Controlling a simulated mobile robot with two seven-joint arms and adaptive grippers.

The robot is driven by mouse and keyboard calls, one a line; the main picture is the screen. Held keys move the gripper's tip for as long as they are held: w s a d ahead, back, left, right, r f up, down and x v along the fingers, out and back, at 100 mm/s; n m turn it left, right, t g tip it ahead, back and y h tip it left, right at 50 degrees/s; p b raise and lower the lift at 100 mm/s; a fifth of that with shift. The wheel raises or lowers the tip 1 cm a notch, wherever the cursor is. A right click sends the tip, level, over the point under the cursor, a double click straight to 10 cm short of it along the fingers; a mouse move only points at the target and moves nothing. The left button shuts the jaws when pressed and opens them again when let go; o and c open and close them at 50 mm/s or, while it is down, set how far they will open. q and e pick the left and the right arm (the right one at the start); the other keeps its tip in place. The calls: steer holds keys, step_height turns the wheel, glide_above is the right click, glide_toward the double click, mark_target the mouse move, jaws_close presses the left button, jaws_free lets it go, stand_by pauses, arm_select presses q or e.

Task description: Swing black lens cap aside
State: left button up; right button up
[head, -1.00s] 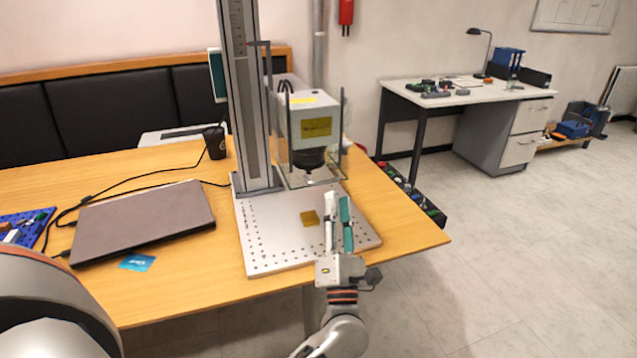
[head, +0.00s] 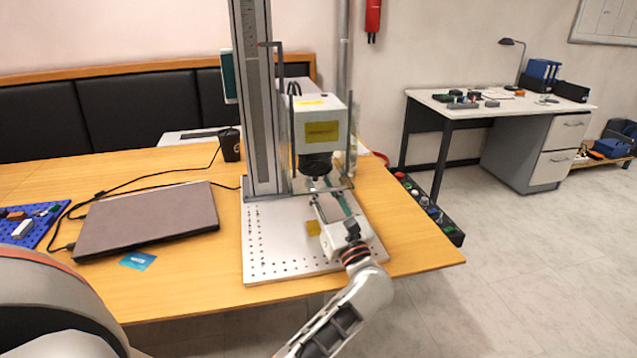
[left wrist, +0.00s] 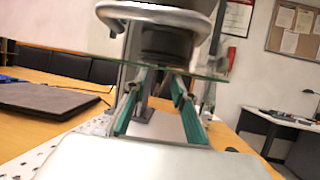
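The black lens (head: 316,163) hangs under the white laser head (head: 320,122). I cannot clearly tell the cap from the lens body in the head view. In the left wrist view the dark round lens end (left wrist: 167,44) is ahead of and above the fingertips, beyond the clear shield's edge. My left gripper (head: 330,195) is low in front of the lens, above the perforated plate. Its teal-padded fingers stand apart with nothing between them, as the left wrist view also shows (left wrist: 158,82). My right gripper is not in view.
A clear shield (head: 342,184) surrounds the lens area. The upright column (head: 260,100) stands behind left. A closed laptop (head: 150,220) lies left.

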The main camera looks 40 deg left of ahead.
arm_select(q)
steer(key=shift+w+a+r, duration=0.25)
steer(key=shift+w+a, duration=0.1)
steer(key=shift+a, duration=0.25)
jaws_close()
steer(key=shift+t, duration=0.3)
